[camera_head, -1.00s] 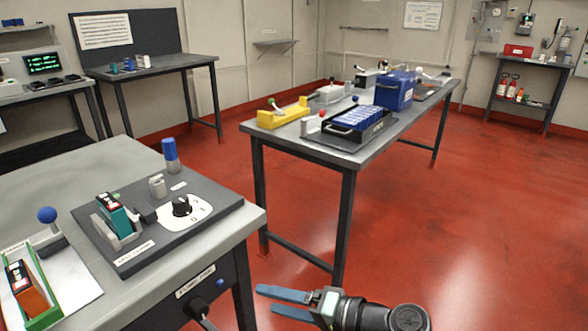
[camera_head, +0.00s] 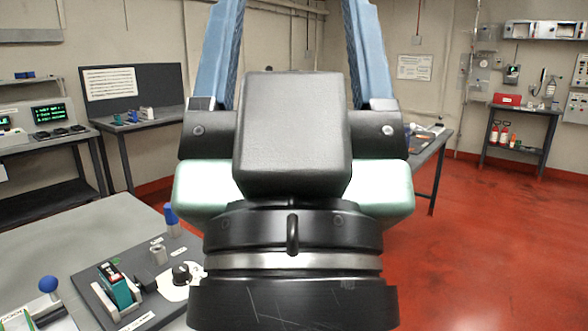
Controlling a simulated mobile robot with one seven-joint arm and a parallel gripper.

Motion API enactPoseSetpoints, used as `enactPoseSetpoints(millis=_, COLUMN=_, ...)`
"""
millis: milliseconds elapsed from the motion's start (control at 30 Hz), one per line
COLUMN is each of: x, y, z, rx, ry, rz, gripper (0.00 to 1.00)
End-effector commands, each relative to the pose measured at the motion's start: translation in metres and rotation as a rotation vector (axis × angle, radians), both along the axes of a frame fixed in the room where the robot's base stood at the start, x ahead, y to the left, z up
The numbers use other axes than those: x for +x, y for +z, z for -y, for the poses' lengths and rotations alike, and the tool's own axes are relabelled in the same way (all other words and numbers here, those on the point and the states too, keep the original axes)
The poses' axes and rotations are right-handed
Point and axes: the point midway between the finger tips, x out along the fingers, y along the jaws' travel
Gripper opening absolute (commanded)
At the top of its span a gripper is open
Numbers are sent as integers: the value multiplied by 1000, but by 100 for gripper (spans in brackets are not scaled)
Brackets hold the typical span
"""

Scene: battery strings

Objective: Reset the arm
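My gripper (camera_head: 298,20) fills the middle of the head view, close to the camera and pointing up. Its two blue fingers stand wide apart, and their tips run out of the top of the picture. Nothing shows between the visible parts of the fingers. The gripper body and wrist hide most of the middle table and the things on it.
A near bench (camera_head: 75,250) at lower left bears a dark panel with a teal battery block (camera_head: 119,287), a knob (camera_head: 181,273) and a blue-topped cylinder (camera_head: 170,217). A back table (camera_head: 160,123) and a right shelf table (camera_head: 525,108) stand by walls. Red floor (camera_head: 480,250) at right is clear.

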Motion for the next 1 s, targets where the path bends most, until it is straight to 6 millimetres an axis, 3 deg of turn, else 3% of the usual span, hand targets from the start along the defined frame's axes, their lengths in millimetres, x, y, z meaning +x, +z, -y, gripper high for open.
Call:
enactPoseSetpoints(millis=33, x=0, y=36, z=0, rx=0, ry=0, rz=0, gripper=70)
enactPoseSetpoints(millis=300, x=1, y=120, z=0, rx=0, ry=1, rz=-4, gripper=70)
enactPoseSetpoints(millis=500, x=2, y=169, z=0, rx=0, ry=3, rz=-5, gripper=70)
enactPoseSetpoints(millis=700, x=2, y=188, z=0, rx=0, ry=3, rz=-6, gripper=70)
enactPoseSetpoints(millis=900, x=2, y=188, z=0, rx=0, ry=3, rz=-6, gripper=70)
enactPoseSetpoints(millis=1000, x=2, y=187, z=0, rx=0, ry=3, rz=-6, gripper=52)
